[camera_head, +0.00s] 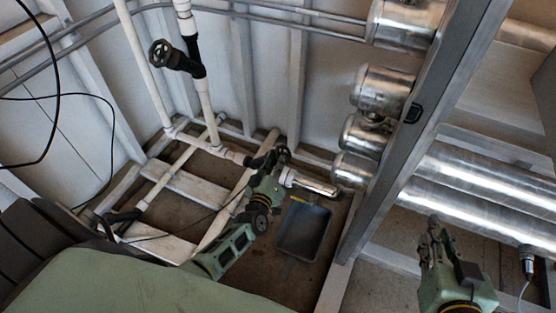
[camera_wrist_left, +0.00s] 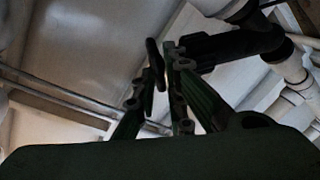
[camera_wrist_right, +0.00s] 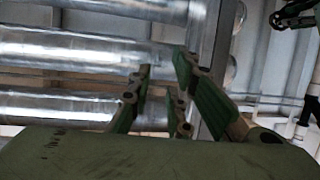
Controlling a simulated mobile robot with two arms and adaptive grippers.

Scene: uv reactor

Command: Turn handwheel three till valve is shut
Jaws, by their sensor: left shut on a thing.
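My left gripper (camera_head: 274,164) is shut on a black handwheel (camera_head: 283,153) low in the middle of the head view. In the left wrist view the handwheel (camera_wrist_left: 154,64) shows nearly edge-on as a dark rim between the fingers (camera_wrist_left: 166,75). Its dark valve body (camera_wrist_left: 235,45) on a white pipe is to the right. The fingers hide part of the wheel. Whether the valve is open or shut cannot be told. My right gripper (camera_head: 436,238) is open and empty at the lower right, and its parted fingers (camera_wrist_right: 162,70) show in the right wrist view.
Another black handwheel (camera_head: 160,53) is on a dark valve on the upper white pipe. A grey tray (camera_head: 303,230) lies on the floor. A metal post (camera_head: 425,115) stands between my arms, beside shiny cylinders (camera_head: 384,91). Large shiny pipes (camera_head: 480,185) are behind my right gripper.

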